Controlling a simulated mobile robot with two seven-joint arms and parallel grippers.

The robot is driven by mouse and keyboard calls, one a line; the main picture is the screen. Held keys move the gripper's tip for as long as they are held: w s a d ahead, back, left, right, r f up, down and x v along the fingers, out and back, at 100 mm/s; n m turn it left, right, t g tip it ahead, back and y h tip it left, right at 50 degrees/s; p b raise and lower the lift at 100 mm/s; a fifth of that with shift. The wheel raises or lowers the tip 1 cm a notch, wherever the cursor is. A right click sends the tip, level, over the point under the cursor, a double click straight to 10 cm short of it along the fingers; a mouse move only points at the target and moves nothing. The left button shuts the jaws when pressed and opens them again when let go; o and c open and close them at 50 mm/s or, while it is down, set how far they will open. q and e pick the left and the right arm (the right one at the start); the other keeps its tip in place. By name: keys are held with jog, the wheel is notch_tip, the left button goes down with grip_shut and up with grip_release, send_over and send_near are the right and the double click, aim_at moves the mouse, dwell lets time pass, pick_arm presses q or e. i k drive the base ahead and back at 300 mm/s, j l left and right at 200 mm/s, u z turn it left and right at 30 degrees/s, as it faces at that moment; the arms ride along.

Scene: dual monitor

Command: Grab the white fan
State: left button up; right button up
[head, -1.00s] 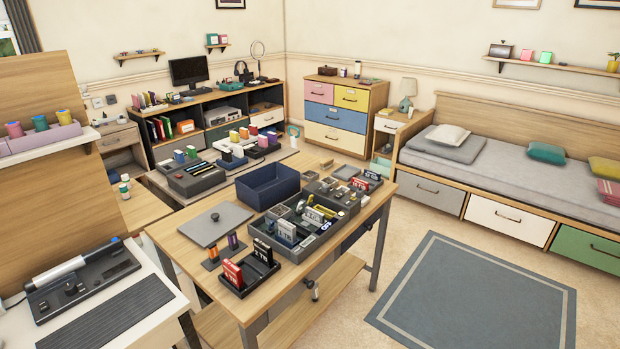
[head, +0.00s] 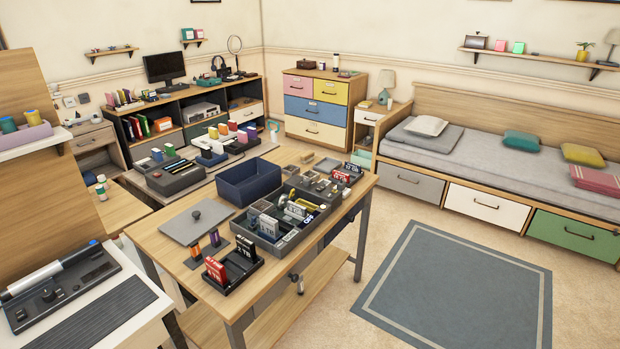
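I cannot make out a white fan for certain in the head view. A small pale, teal-edged object (head: 273,127) stands behind the wooden table, by the low shelf unit; it is too small to identify. A thin round ring on a stand (head: 235,44) is on top of the shelf unit at the back; I cannot tell what it is. Neither of my grippers is in view.
A wooden table (head: 160,250) in front holds a navy bin (head: 250,182), a dark divided tray (head: 268,236) and a grey lid (head: 196,222). A bed (head: 470,165) lines the right wall. The floor around the blue rug (head: 455,290) is clear.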

aim_at(313, 176)
jog(key=i+l, duration=0.95)
jog(key=i+l+u, duration=0.1)
jog(key=i+l, duration=0.85)
jog(key=l, duration=0.15)
